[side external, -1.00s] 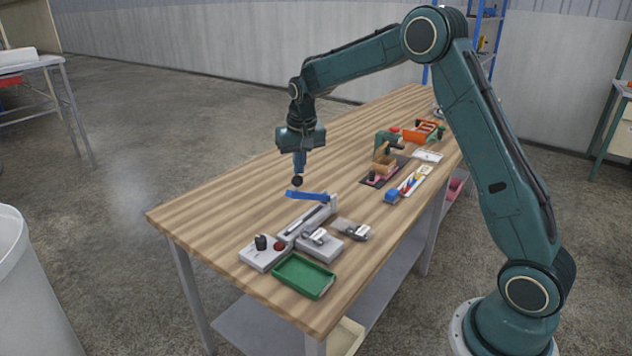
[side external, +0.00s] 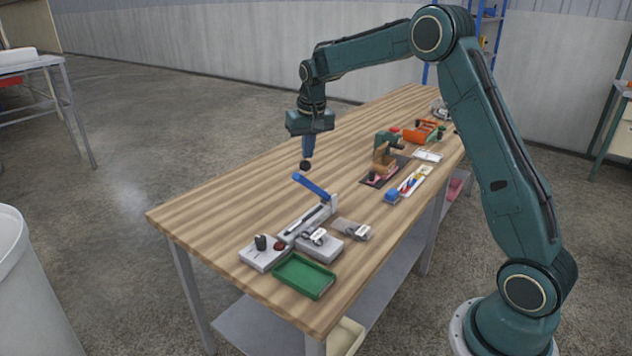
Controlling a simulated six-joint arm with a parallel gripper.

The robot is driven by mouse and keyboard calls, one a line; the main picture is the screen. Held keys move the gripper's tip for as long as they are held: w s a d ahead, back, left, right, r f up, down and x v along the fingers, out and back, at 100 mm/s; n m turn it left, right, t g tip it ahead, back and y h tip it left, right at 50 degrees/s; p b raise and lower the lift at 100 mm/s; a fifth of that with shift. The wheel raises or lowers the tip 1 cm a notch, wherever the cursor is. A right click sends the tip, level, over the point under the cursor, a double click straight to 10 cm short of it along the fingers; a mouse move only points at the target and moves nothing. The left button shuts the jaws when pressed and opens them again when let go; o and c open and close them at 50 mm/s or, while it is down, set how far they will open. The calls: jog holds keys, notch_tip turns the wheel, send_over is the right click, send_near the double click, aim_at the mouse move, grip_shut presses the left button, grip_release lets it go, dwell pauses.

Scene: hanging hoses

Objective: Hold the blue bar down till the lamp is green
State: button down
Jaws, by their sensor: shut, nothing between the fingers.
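The blue bar (side external: 312,187) is a lever hinged at its right end on an upright grey post (side external: 333,203) of a long grey base (side external: 306,222). Its free left end is raised, so the bar slopes up to the left. My gripper (side external: 305,165) points down with its dark fingertips shut and empty, just above the bar's raised end. I cannot tell from this view whether they touch. A small dark red dome (side external: 280,246), which looks like the lamp, sits on a grey box (side external: 259,257) beside a black knob (side external: 260,242). It does not look green.
A green tray (side external: 304,276) lies at the table's near edge. A grey block with a metal clamp (side external: 319,243) stands by the base. The table's left side is clear.

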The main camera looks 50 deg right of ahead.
jog(key=shift+d+r, duration=0.1)
jog(key=shift+d, duration=0.2)
jog(key=shift+d+r, duration=0.25)
jog(key=shift+d, duration=0.3)
jog(key=shift+d+r, duration=0.25)
jog(key=shift+d, duration=0.3)
notch_tip(320, 180, up, 7)
dwell(0.5)
jog(key=shift+r, duration=0.1)
